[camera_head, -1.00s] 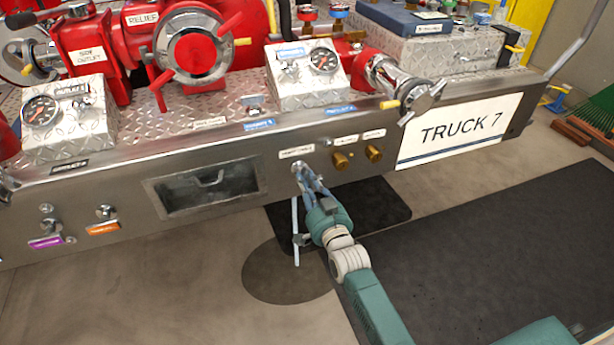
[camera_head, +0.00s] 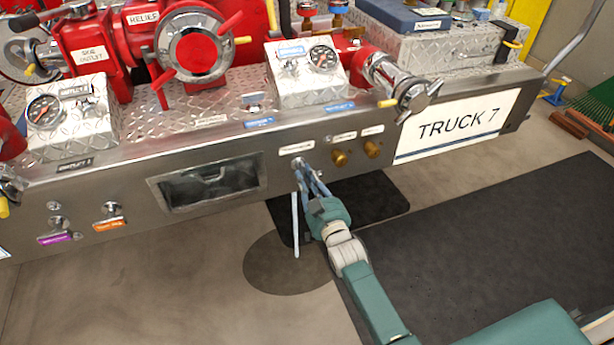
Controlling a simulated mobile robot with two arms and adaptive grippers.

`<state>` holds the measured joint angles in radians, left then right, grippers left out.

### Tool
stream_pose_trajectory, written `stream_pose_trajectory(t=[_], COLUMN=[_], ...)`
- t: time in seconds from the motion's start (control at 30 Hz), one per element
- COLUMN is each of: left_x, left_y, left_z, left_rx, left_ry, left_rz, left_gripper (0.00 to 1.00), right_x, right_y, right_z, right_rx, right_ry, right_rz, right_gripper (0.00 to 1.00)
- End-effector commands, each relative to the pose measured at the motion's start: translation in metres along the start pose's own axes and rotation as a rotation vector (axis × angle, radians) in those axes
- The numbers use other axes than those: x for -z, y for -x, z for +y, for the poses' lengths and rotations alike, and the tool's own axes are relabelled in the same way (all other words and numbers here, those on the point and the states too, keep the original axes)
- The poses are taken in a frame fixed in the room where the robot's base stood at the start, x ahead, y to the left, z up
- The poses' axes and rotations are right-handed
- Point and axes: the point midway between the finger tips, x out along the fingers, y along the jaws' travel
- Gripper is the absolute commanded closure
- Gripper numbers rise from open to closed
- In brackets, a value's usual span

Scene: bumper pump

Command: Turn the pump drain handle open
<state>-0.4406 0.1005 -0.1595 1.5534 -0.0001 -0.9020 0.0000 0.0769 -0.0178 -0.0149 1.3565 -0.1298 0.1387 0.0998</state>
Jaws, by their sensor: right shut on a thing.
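The pump drain handle (camera_head: 298,163) is a small metal fitting on the front steel panel, under a small white label too blurred to read. My right gripper (camera_head: 308,182) reaches up to it from below and is shut on it. The fingers cover most of the handle, so its exact angle is hidden. A thin pale vertical pipe or stream (camera_head: 295,225) hangs below the panel, just left of the gripper. My left gripper is not in view.
Two brass knobs (camera_head: 339,158) sit just right of the handle. A recessed dark tray (camera_head: 209,185) is to the left. The TRUCK 7 plate (camera_head: 457,125) is further right. Dark mats (camera_head: 480,235) lie on the open floor below.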

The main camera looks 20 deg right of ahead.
Motion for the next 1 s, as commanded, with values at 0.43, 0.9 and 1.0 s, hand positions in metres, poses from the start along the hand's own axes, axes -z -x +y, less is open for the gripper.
stream_pose_trajectory(t=[0.43,0.9,1.0], left_x=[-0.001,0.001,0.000], left_y=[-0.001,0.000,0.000], left_z=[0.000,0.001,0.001], left_rx=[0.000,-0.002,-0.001], left_ry=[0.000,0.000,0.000], left_rz=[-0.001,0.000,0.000], left_gripper=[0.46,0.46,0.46], right_x=[-0.002,-0.002,-0.003], right_y=[0.001,0.017,0.037], right_z=[0.000,0.000,0.000], right_rx=[0.001,0.000,0.000], right_ry=[0.005,0.004,0.004], right_rz=[-0.004,-0.003,-0.005], right_gripper=[0.65,0.65,0.65])
